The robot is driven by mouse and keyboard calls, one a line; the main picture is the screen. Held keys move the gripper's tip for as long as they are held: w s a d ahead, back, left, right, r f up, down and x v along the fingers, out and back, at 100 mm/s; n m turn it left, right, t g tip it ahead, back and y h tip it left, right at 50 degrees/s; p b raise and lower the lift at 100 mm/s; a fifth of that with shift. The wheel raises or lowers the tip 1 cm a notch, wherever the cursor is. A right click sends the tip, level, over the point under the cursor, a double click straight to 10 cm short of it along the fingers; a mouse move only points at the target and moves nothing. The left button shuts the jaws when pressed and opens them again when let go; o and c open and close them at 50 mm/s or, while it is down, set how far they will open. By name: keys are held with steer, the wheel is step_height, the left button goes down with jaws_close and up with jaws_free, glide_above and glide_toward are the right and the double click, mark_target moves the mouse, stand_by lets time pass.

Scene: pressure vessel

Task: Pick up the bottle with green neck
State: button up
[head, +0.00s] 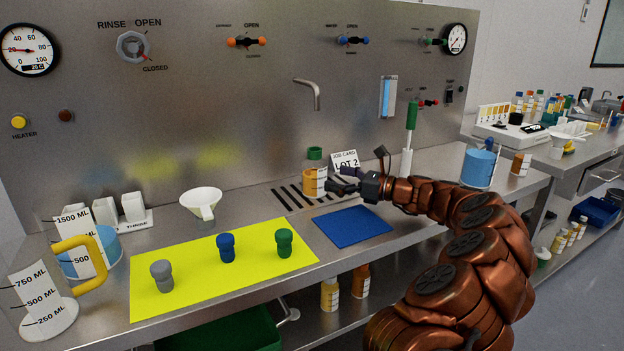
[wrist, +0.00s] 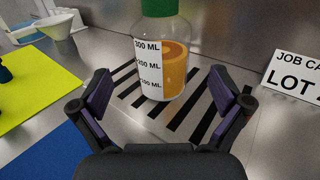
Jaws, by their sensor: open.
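The bottle with green neck (head: 314,180) stands upright on the slotted drain grate at the back of the bench. In the wrist view the clear bottle (wrist: 172,75) holds orange liquid and has a white volume label marked in ML. Its green top is cut off by the upper edge of that view. My gripper (head: 338,186) is just right of the bottle in the head view and partly overlaps it. In the wrist view my gripper (wrist: 161,100) is open and empty, with the bottle ahead, roughly centred between the fingers and slightly beyond the tips.
A "LOT 2" job card (head: 345,163) stands behind my gripper. A blue mat (head: 352,226) lies in front. A yellow mat (head: 190,285) with grey, blue and green stoppers and a white funnel (head: 201,201) are to the left. A green-handled brush (head: 411,117) stands right.

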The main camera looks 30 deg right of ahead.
mark_target(315, 174)
steer(key=x, duration=0.6)
steer(key=shift+w+f, duration=0.15)
steer(key=shift+w, duration=0.1)
steer(key=c, duration=1.3)
